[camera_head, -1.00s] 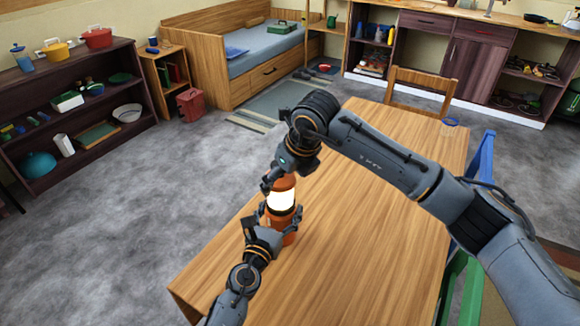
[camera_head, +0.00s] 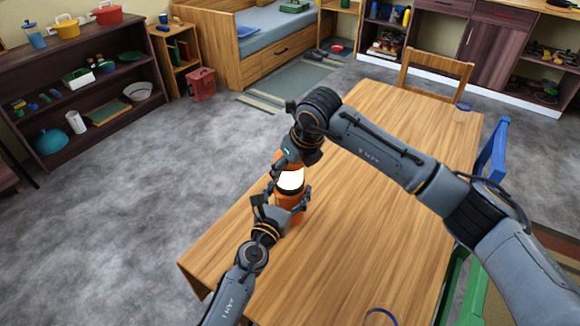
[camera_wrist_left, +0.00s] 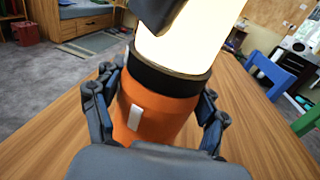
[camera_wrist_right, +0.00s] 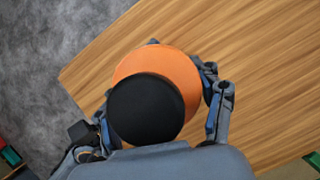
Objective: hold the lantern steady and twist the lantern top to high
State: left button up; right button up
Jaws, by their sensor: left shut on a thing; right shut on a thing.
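The lantern (camera_head: 290,181) stands upright on the wooden table, with an orange body, a black band and a bright white glowing middle. My left gripper (camera_head: 280,199) is shut around its orange base; the left wrist view shows the base (camera_wrist_left: 152,112) between the fingers. My right gripper (camera_head: 287,163) comes from above and is shut on the lantern top. In the right wrist view the orange top (camera_wrist_right: 170,66) with its round black cap (camera_wrist_right: 146,108) sits between the fingers. The head view mostly hides the top behind my right wrist. The top's setting cannot be read.
The wooden table (camera_head: 380,200) is largely clear, with a blue ring (camera_head: 463,106) near its far corner and another blue ring-shaped thing (camera_head: 380,314) at the front. A wooden chair (camera_head: 436,75), a blue chair (camera_head: 493,150) and a green one (camera_head: 452,280) stand around it.

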jog(key=shift+d+f+n+g+y, duration=0.1)
jog(key=shift+n+g+y, duration=0.2)
jog(key=shift+n, duration=1.1)
jog(key=shift+w+n+g, duration=0.1)
jog(key=shift+n+g, duration=0.2)
jog(key=shift+n, duration=0.4)
jog(key=shift+n+y, duration=0.3)
jog(key=shift+n, duration=0.4)
jog(key=shift+n+g, duration=0.7)
jog(key=shift+n, duration=0.7)
jog(key=shift+n, duration=0.6)
jog(key=shift+d, duration=0.1)
